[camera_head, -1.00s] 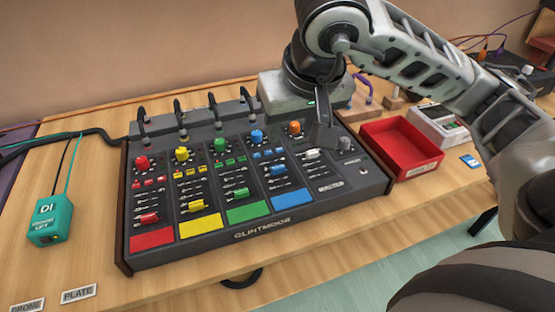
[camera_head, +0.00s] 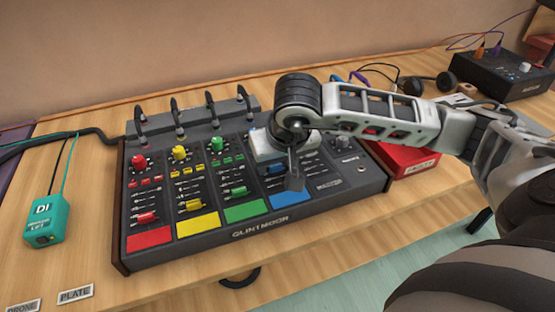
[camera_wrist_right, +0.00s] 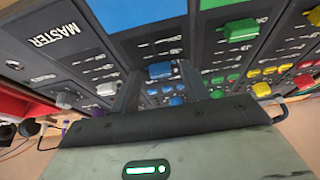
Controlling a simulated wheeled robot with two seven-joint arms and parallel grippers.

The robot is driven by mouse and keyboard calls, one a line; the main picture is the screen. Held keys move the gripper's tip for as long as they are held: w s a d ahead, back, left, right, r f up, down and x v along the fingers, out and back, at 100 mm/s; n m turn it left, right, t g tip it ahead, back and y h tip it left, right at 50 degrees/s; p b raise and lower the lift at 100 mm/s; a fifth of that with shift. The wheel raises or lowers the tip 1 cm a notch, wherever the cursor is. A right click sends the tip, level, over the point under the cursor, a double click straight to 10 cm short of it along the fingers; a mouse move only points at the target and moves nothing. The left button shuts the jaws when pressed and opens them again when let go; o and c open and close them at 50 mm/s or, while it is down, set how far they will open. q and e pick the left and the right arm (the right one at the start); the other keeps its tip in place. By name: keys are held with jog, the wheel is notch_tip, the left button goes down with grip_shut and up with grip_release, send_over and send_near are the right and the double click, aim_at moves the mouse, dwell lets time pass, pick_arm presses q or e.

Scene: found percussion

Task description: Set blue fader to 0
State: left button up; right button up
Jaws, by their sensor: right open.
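The blue fader (camera_wrist_right: 160,71) has a small blue cap in its slot below the blue panel (camera_wrist_right: 138,14) in the right wrist view. My open right gripper (camera_wrist_right: 160,88) has one finger on each side of that cap in this view. I cannot tell whether either finger touches it. In the head view my right gripper (camera_head: 294,180) hangs over the blue channel, just behind the blue panel (camera_head: 291,198), and largely hides the blue channel's controls. The mixer (camera_head: 262,224) sits flat on the table. My left gripper is not in view.
Green (camera_head: 239,191), yellow (camera_head: 194,206) and red (camera_head: 147,217) faders lie left of my right gripper. A red tray (camera_head: 408,164) stands right of the mixer, under my forearm. A teal box (camera_head: 45,220) stands at the left. Cables run behind the mixer.

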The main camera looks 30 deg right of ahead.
grip_shut()
jog(key=shift+w+f+b, duration=0.1)
jog(key=shift+w+b, duration=0.25)
jog(key=shift+b, duration=0.1)
jog(key=shift+w+d+b, duration=0.15)
jog(key=shift+w+b, duration=0.25)
jog(key=shift+w, duration=0.15)
grip_release()
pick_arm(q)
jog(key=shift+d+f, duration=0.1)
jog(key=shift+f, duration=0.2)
pick_arm(e)
jog(key=shift+r, duration=0.2)
